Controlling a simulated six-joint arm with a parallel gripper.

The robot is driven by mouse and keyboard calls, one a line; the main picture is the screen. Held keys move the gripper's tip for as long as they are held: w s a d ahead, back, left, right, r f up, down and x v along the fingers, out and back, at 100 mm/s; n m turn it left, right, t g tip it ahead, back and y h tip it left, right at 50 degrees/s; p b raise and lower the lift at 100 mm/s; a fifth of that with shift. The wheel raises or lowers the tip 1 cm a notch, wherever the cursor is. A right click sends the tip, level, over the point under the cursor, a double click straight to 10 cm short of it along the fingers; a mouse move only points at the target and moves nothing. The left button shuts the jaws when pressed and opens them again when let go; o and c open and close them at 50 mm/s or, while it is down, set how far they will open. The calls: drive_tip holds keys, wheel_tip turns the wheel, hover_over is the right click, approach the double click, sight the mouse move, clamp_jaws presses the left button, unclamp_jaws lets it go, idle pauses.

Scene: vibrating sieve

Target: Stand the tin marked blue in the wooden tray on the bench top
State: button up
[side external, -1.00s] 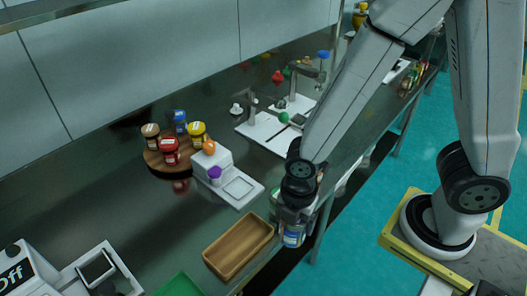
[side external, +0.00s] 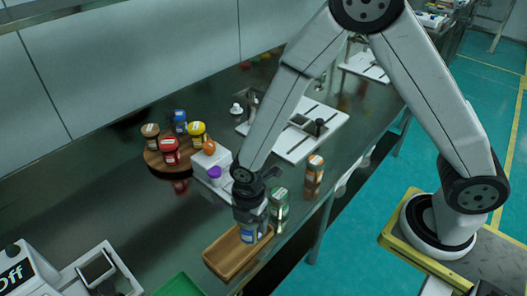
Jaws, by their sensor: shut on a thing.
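My gripper (side external: 250,218) is shut on the tin marked blue (side external: 248,236) and holds it upright, label side showing below the jaws. The tin is at the right end of the wooden tray (side external: 222,262), over or inside it; I cannot tell whether its base touches the tray floor. The tray is a shallow brown rectangle on the bench top near the front edge, and the rest of it looks empty. The upper part of the tin is hidden by my gripper.
A green-labelled tin (side external: 279,206) stands close right of my gripper, and an orange-topped tin (side external: 314,170) farther right. A round wooden board (side external: 158,162) holds several jars. A white scale (side external: 214,160) stands behind the tray. A green mat (side external: 181,284) lies front left.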

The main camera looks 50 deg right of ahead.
drive_tip(key=shift+w+a+f, duration=0.25)
drive_tip(key=shift+w+f, duration=0.5)
drive_tip(key=shift+f, duration=0.2)
drive_tip(key=shift+w+a+f, duration=0.25)
drive_tip(key=shift+w+f, duration=0.5)
drive_tip(key=shift+f, duration=0.2)
drive_tip(key=shift+f, duration=0.1)
drive_tip(key=shift+w+f, duration=0.15)
drive_tip(key=shift+w+a+f, duration=0.1)
drive_tip(key=shift+f, duration=1.5)
drive_tip(key=shift+f, duration=0.1)
drive_tip(key=o, duration=1.2)
drive_tip(key=shift+o, duration=0.2)
wheel_tip(320, 180, up, 12)
